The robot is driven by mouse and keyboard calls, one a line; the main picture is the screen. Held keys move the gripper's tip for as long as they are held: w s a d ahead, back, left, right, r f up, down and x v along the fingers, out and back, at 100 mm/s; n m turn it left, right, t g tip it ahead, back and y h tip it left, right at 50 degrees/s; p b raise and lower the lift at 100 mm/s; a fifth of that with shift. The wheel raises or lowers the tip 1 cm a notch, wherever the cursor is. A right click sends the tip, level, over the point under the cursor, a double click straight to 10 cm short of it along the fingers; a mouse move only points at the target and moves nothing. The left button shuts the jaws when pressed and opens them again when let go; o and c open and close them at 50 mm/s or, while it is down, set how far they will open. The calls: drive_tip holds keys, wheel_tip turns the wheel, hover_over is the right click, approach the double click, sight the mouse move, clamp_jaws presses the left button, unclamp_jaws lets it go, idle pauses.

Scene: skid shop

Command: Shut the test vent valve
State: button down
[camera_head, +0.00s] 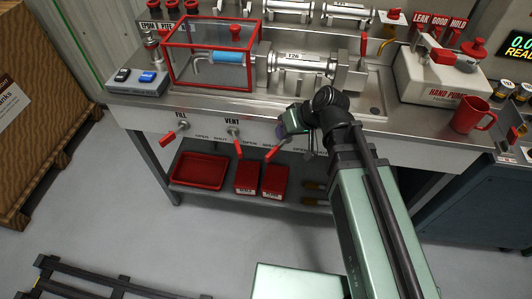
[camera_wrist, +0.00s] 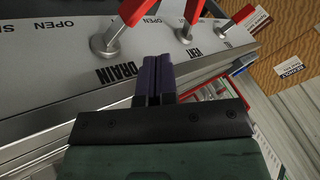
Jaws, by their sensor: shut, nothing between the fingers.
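The vent valve in the head view has a red lever (camera_head: 238,149) on the bench's front panel, under the VENT label. The lever hangs nearly straight down from its metal stem. In the wrist view the vent lever (camera_wrist: 194,11) stands beyond my fingers, between the fill and drain levers. My gripper (camera_head: 282,130) is in front of the panel near the drain valve, right of the vent valve. In the wrist view its purple fingers (camera_wrist: 152,73) are together, empty and close to the DRAIN lettering. They appear apart from the vent lever.
The red fill lever (camera_head: 172,136) is left of the vent lever. The red drain lever (camera_head: 276,151) is right of it, close by my gripper. Red bins (camera_head: 246,178) sit on the shelf below. The floor before the bench is clear near the panel.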

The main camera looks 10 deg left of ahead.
sight(236, 145)
drive_tip(key=a+f+b, duration=0.7)
drive_tip(key=a+b, duration=0.1)
drive_tip(key=a, duration=0.2)
drive_tip(key=shift+s+f, duration=0.4)
drive_tip(key=shift+s+a, duration=0.1)
drive_tip(key=shift+a, duration=0.05)
